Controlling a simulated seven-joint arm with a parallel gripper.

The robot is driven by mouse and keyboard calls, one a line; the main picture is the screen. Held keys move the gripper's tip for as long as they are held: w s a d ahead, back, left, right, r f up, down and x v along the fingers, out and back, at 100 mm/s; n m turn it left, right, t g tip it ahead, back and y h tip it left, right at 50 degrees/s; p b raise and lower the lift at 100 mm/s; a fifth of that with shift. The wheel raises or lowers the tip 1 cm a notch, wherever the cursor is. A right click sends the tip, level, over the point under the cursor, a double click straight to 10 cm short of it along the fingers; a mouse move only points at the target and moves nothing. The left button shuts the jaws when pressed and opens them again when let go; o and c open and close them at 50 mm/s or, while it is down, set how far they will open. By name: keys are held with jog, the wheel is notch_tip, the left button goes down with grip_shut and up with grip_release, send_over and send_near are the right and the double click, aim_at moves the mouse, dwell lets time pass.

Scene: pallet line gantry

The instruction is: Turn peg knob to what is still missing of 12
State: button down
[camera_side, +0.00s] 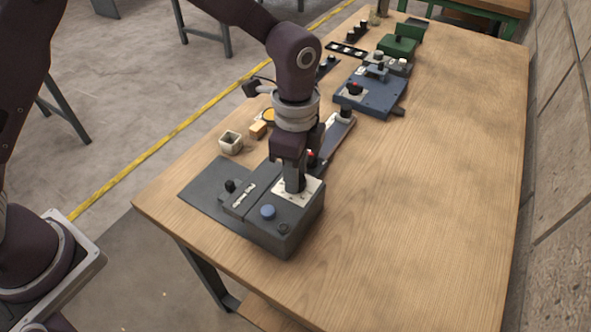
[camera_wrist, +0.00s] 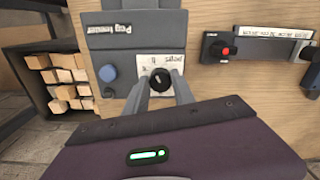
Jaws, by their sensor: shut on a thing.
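The peg knob (camera_wrist: 160,80) is black and round and stands on a white dial plate (camera_wrist: 172,61) with dark markings too small to read fully. The plate is on the grey peg feeder box (camera_side: 283,233), near the table's front left corner. My gripper (camera_wrist: 161,87) points down, with one finger on each side of the knob, and is shut on it. In the side view my gripper (camera_side: 294,186) hides the knob.
A narrow panel with a red button (camera_wrist: 229,51) lies close beside the feeder. A dark box (camera_wrist: 41,111) holds several pale wooden pieces. A small pale cup (camera_side: 231,143) stands behind the feeder. A blue fixture (camera_side: 371,95) is farther back. The table's right side is clear.

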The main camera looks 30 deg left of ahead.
jog(key=n, duration=0.7)
jog(key=shift+r+n, duration=0.1)
jog(key=shift+n, duration=0.2)
jog(key=n, duration=0.3)
jog(key=shift+d+n, duration=0.1)
jog(key=shift+n, duration=2)
jog(key=c, duration=1.1)
grip_release()
jog(key=shift+s, duration=0.1)
jog(key=shift+o, duration=0.2)
